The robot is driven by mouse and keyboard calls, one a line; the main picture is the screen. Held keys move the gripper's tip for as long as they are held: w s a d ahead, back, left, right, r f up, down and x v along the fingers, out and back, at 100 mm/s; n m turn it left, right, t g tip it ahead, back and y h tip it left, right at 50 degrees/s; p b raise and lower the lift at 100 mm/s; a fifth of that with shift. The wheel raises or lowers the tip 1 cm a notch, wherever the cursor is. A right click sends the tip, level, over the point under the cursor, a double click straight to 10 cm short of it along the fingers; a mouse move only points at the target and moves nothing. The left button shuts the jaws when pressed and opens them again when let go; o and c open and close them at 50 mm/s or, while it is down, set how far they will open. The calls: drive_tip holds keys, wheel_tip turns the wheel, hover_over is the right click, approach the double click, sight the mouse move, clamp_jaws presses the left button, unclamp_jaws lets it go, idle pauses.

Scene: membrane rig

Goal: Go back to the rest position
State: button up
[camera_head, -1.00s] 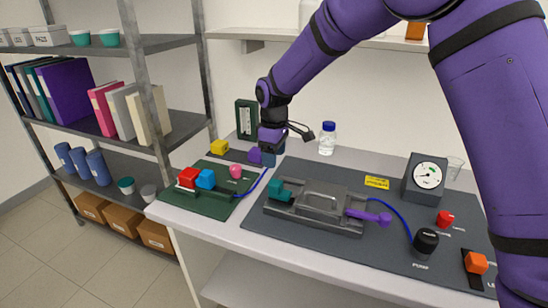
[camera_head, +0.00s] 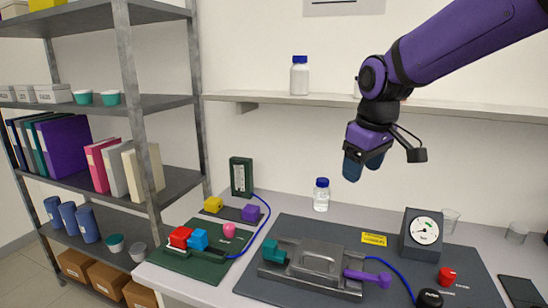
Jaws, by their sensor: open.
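My gripper (camera_head: 363,166) hangs in the air above the back of the bench, pointing down, with nothing held between its blue fingers. My purple arm reaches in from the upper right. Below the gripper, apart from it, is the membrane rig, a grey metal block (camera_head: 318,257) with a teal part (camera_head: 273,252) at its left and a purple handle (camera_head: 366,277) at its right. It sits on a dark grey mat (camera_head: 400,284).
A blue-capped bottle (camera_head: 321,195) stands on the bench near the gripper. A wall shelf (camera_head: 470,112) with a white bottle (camera_head: 299,75) is behind. A gauge (camera_head: 424,232) stands at right. A green mat (camera_head: 205,268) holds red, blue and pink parts. Metal shelving (camera_head: 130,100) stands left.

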drive_tip(key=s+d+r+m+t, duration=0.1)
drive_tip(key=s+d+m, duration=0.2)
drive_tip(key=s+d, duration=0.3)
drive_tip(key=s+d+m+t, duration=0.1)
drive_tip(key=s+d+m, duration=0.3)
drive_tip(key=s, duration=1.3)
drive_tip(key=shift+d+r+t, duration=0.4)
drive_tip(key=shift+d, duration=0.8)
